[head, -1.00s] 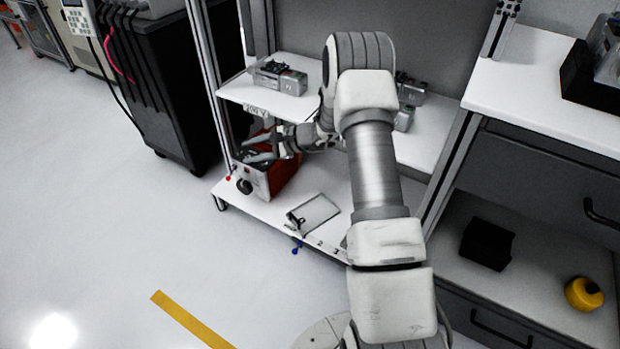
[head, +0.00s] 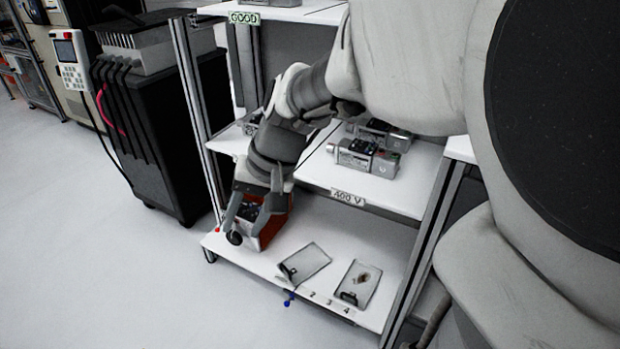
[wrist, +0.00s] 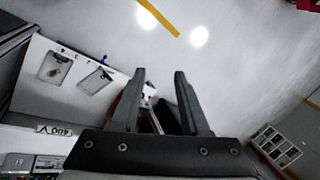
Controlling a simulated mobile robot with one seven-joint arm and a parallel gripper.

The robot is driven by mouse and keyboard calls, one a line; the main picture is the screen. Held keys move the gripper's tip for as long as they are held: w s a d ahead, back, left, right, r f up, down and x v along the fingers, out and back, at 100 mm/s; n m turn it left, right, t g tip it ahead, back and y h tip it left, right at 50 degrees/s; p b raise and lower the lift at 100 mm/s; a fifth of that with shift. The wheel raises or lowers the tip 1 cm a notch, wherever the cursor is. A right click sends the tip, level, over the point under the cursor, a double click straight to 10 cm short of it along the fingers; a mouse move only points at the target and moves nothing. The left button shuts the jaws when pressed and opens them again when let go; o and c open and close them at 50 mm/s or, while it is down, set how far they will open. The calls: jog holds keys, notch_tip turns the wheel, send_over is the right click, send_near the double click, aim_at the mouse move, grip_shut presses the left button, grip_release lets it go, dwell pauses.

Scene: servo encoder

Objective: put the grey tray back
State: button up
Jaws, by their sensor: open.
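Two grey trays lie on the white bottom shelf (head: 240,258). One grey tray (head: 311,257) lies askew, left of the other and near the shelf's front edge. The other grey tray (head: 352,292) has a brown spot or small item on it. Both also show at the upper left of the wrist view, the plain one (wrist: 96,81) and the marked one (wrist: 47,72). I cannot tell which one the task means. My gripper (head: 248,218) is open and points down at the red box (head: 274,228), left of the trays. The wrist view shows nothing held between its fingers (wrist: 160,74).
The shelf above, labelled 400 V (head: 348,198), holds grey devices (head: 367,156). A rack post (head: 200,110) stands left of my gripper. A black cabinet (head: 150,130) is further left. Numbers and a blue knob (head: 289,298) sit at the bottom shelf's front edge. The floor in front is clear.

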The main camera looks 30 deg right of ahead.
jog(key=s+d+r+n+t+h, duration=0.1)
jog(key=s+d+r+n+h, duration=0.1)
jog(key=s, duration=0.3)
jog(key=s+d+r+n+t+h, duration=0.1)
jog(key=s+d+r+t+h, duration=0.1)
jog(key=s, duration=0.4)
jog(key=shift+d+r+n+t, duration=0.3)
jog(key=shift+d+r+n, duration=0.1)
jog(key=shift+d+r, duration=0.1)
notch_tip(320, 180, up, 28)
jog(key=p, duration=2.8)
jog(key=shift+r, duration=0.1)
